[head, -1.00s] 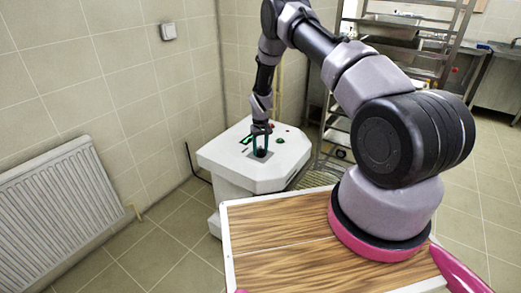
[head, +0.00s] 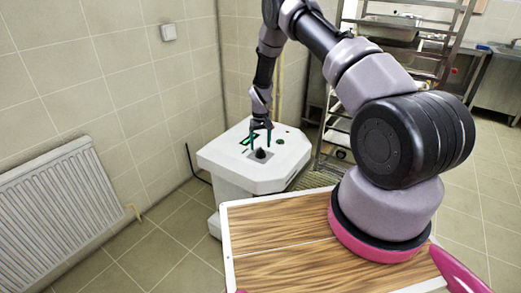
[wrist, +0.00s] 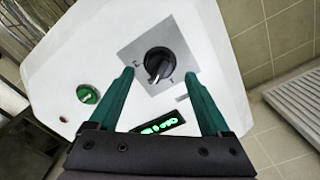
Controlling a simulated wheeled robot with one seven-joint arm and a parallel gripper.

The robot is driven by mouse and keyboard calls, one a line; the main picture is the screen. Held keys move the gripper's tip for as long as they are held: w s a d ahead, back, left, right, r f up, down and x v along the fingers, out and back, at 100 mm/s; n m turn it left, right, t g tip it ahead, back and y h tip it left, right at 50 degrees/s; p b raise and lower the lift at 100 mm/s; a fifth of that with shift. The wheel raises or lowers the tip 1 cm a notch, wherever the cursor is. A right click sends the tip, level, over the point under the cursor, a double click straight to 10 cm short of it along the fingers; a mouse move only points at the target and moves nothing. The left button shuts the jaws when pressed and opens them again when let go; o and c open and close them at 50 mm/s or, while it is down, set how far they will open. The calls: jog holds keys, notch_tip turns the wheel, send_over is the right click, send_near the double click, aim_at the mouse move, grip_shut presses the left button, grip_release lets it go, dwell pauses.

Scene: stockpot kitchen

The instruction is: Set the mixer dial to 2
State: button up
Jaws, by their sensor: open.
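The mixer (head: 225,160) is a white floor-standing box with a sloped-cornered top. Its dial (head: 261,153) is a black knob on a grey square plate, and it also shows in the wrist view (wrist: 159,66). The knob's pointer ridge slants toward the lower side of the wrist view; the small plate marks are too blurred to read. A lit green display (wrist: 158,124) sits on the top, its text unclear. My gripper (head: 262,146) is above the top. In the wrist view its green fingers (wrist: 160,85) are open and empty, apart from the knob, which shows beyond and between their tips.
A green round button (wrist: 87,94) and a small red one (wrist: 63,119) are on the mixer top. A metal rack (head: 400,50) stands behind to the right. Tiled walls are close behind; a white radiator (head: 55,195) is at the left.

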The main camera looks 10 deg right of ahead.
notch_tip(320, 180, up, 8)
jog(key=shift+f, duration=0.2)
jog(key=shift+r, duration=0.1)
notch_tip(320, 180, up, 17)
jog(key=m+t, duration=0.1)
send_over(261, 149)
jog(key=s+d, duration=0.1)
jog(key=s+d+r+m+t+y, duration=0.15)
jog(key=s+r, duration=0.35)
jog(key=r, duration=0.7)
jog(key=s+d+r+m+t, duration=0.1)
jog(key=s+d+r+t, duration=0.1)
jog(key=s+r, duration=1.05)
jog(key=s+r+m+t, duration=0.1)
jog(key=s+r, duration=0.1)
jog(key=s, duration=0.7)
jog(key=s+d+r+m+t, duration=0.1)
jog(key=s+r, duration=0.2)
jog(key=s, duration=0.6)
jog(key=shift+s+t, duration=0.35)
jog(key=shift+s, duration=0.05)
jog(key=shift+y, duration=0.25)
